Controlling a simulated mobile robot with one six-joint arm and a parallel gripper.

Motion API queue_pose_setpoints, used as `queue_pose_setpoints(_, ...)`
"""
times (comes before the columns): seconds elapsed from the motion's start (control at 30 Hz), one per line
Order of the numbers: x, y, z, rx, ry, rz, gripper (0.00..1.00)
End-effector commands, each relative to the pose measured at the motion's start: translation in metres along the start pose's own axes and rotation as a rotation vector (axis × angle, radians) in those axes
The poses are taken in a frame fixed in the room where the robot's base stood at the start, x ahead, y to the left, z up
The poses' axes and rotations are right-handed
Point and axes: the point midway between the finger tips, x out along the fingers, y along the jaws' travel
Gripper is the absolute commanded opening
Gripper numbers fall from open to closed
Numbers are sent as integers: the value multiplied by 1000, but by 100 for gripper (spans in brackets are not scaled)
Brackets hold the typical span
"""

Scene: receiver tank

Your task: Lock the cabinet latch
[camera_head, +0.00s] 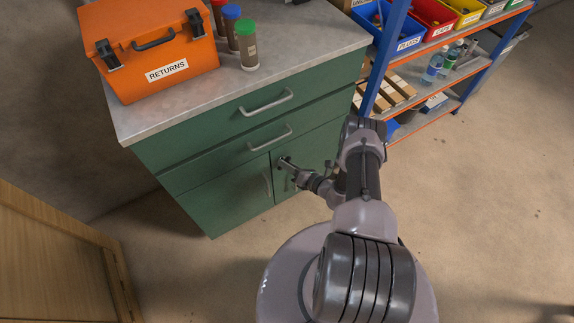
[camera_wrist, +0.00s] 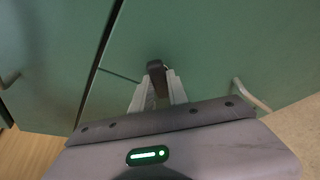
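The green cabinet (camera_head: 228,190) has two lower doors and drawers above them. Its latch shows in the wrist view as a dark, upright-looking handle (camera_wrist: 156,72) beside the dark seam between the doors. My gripper (camera_wrist: 160,84) is at the latch, with one pale finger on each side of it. The fingertips appear to be closed against the latch, with no clear gap. In the head view my gripper (camera_head: 288,165) reaches the upper left part of the right door, and the latch is mostly hidden there.
An orange RETURNS case (camera_head: 150,45) and several capped jars (camera_head: 247,45) stand on the grey countertop (camera_head: 290,38). Drawer handles (camera_head: 268,138) stick out above my gripper. A blue and orange shelf rack (camera_head: 440,55) stands at right. A wooden panel (camera_head: 50,265) is at lower left. The right floor is clear.

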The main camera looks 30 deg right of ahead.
Motion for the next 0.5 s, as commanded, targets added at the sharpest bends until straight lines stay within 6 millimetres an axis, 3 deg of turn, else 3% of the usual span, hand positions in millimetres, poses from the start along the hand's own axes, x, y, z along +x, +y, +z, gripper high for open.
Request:
queue_pose_setpoints(0.1, 0, 0, 0, 0, 0, 0, 0)
queue_pose_setpoints(0.5, 0, 2, 0, -59, 1, -24, 0)
